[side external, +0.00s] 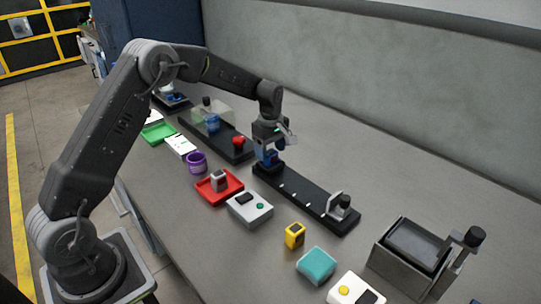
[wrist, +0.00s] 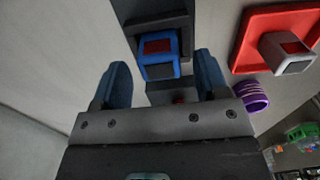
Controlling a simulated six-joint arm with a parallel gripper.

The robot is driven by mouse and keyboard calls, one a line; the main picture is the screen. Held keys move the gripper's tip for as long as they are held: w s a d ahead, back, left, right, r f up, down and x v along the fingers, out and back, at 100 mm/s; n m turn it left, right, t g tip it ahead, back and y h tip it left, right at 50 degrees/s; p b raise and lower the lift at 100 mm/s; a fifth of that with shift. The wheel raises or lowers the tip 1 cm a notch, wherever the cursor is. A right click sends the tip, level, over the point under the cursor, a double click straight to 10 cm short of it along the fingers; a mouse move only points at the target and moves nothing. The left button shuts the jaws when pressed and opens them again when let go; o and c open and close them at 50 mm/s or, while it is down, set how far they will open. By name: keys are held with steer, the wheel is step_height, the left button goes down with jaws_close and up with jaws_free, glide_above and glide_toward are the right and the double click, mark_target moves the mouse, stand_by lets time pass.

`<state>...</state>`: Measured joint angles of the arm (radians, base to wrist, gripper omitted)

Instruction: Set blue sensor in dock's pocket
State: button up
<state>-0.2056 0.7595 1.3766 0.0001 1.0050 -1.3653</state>
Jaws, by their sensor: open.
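The blue sensor (wrist: 160,48), with a red panel and a dark panel on its face, sits in a dark recess at the end of the long black dock (side external: 305,195). In the wrist view it lies between and slightly beyond the fingertips of my gripper (wrist: 160,68). Clear gaps show on both sides, so the fingers do not touch it. My gripper is open and empty. In the side view, my gripper (side external: 268,150) is over the dock's far left end and partly hides the sensor there. How deep the sensor sits cannot be told.
A red tray (side external: 231,193) holds a grey block. A purple cup (side external: 196,162), a white control box (side external: 249,209), a yellow block (side external: 294,235) and a teal block (side external: 316,266) line the front. A second black base (side external: 235,152) stands behind left. The table along the wall is clear.

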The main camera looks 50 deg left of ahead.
mark_target(270, 152)
steer(key=s+d+r+m+t, duration=0.1)
steer(key=s+d+r+m, duration=0.15)
steer(key=r, duration=0.55)
steer(key=s+d+r+m, duration=0.1)
steer(key=s+r, duration=0.2)
steer(key=r, duration=0.5)
steer(key=s+d+r+m+t, duration=0.1)
steer(key=s+d+r+m, duration=0.15)
steer(key=s, duration=0.35)
steer(key=s+d+r+m+t, duration=0.1)
steer(key=s+m, duration=0.2)
steer(key=s, duration=0.2)
steer(key=s+d+r+m+t, duration=0.1)
steer(key=s+d+r+m, duration=0.15)
steer(key=s, duration=0.35)
steer(key=s+d+f+m+t, duration=0.1)
steer(key=s+f+m, duration=0.3)
steer(key=s, duration=0.5)
steer(key=shift+s+d+m+t, duration=0.2)
steer(key=shift+s+m+t, duration=0.15)
steer(key=shift+m, duration=0.9)
